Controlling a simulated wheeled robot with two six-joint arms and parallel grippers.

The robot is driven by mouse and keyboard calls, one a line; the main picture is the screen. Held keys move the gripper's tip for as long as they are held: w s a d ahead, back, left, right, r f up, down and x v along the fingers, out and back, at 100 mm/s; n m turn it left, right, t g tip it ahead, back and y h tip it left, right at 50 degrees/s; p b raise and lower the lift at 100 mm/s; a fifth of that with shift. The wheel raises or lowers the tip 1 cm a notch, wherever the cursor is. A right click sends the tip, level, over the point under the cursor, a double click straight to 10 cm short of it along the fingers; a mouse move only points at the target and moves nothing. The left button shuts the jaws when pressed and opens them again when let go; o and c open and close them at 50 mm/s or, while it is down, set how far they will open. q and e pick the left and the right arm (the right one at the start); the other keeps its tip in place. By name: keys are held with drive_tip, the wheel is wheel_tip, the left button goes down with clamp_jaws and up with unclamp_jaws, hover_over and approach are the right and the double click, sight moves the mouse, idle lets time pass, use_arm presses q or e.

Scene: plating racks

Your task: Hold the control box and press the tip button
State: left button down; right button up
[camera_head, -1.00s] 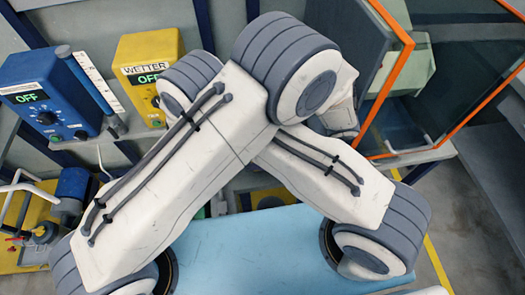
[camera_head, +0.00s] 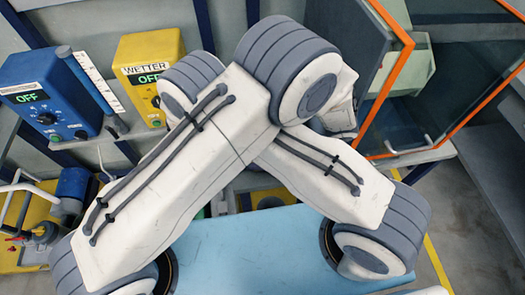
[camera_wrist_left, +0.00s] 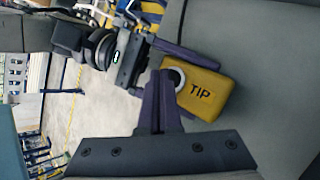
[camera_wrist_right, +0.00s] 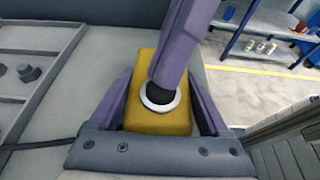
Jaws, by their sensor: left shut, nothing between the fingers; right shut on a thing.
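The yellow control box (camera_wrist_right: 147,121), marked TIP in the left wrist view (camera_wrist_left: 213,93), is gripped by my right gripper (camera_wrist_right: 160,88), with a purple finger on each side. A white ring (camera_wrist_right: 161,107) surrounds the dark tip button (camera_wrist_right: 157,93) on its face. My left gripper (camera_wrist_left: 161,76) is shut and empty. In the right wrist view its purple fingers (camera_wrist_right: 183,45) come down over the button, and their tip appears to touch it inside the ring. In the head view my crossed arms hide both grippers and the box.
A blue unit reading OFF (camera_head: 45,95) and a yellow unit marked WETTER (camera_head: 148,60) stand at the back left. An orange-framed clear panel (camera_head: 440,80) is at the right. A light blue surface (camera_head: 250,245) lies below my arms.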

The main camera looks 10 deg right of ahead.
use_arm(q)
drive_tip(key=shift+s+f, duration=0.2)
drive_tip(key=shift+f, duration=0.75)
idle(0.5)
drive_tip(key=shift+a+r, duration=0.1)
drive_tip(key=shift+a, duration=0.05)
drive_tip(key=shift+s+a+r, duration=0.15)
drive_tip(key=shift+a+r, duration=0.15)
drive_tip(key=shift+r, duration=2.8)
